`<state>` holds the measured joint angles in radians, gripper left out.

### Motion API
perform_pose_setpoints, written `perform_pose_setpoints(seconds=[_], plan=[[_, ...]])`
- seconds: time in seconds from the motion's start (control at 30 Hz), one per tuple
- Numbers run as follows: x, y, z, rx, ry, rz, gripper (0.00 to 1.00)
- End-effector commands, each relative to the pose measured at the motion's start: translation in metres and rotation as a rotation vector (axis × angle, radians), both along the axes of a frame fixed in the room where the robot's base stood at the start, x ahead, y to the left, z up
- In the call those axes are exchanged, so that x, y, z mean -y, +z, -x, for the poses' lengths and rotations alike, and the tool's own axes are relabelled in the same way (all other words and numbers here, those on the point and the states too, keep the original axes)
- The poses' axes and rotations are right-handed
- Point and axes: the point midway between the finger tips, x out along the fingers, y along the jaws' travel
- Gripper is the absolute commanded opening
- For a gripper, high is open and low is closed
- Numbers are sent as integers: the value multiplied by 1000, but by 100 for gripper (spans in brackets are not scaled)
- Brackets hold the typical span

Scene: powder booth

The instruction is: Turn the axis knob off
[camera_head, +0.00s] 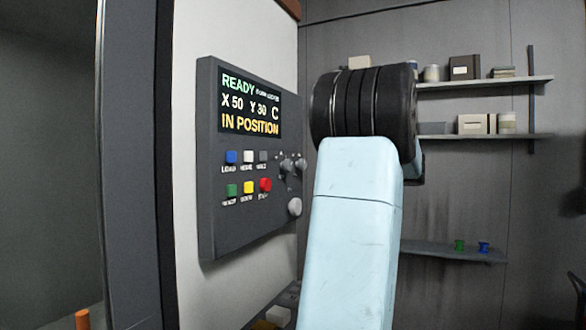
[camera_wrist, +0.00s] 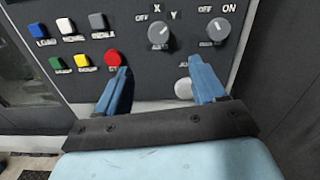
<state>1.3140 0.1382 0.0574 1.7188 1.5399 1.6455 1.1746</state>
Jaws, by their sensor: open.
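The axis knob (camera_wrist: 160,35) is a round grey dial on the dark control panel, with OFF, X and Y printed around it in the wrist view. I cannot tell for sure which mark it points at. It also shows small in the head view (camera_head: 286,166), left of my arm. My gripper (camera_wrist: 158,66) is open and empty. Its two blue fingers point at the panel below the axis knob, spread to either side of it and apart from it. In the head view my fingers are hidden behind my arm.
A second knob (camera_wrist: 218,30) marked OFF and ON sits right of the axis knob. A pale round knob (camera_wrist: 183,88) is below, near my right finger. A red button (camera_wrist: 112,58) is close to my left finger. The screen (camera_head: 250,103) reads READY and IN POSITION.

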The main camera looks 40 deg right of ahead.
Motion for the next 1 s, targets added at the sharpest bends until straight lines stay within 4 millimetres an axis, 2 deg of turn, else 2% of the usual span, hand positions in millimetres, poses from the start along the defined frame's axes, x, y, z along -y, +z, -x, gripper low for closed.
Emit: perform_pose_setpoints(seconds=[0.17, 0.7, 1.0], plan=[[-6, 1, -15, 2, -1, -3, 69], [-40, 0, -99, 1, -2, -1, 69], [-50, 0, -123, 1, -3, -1, 69]])
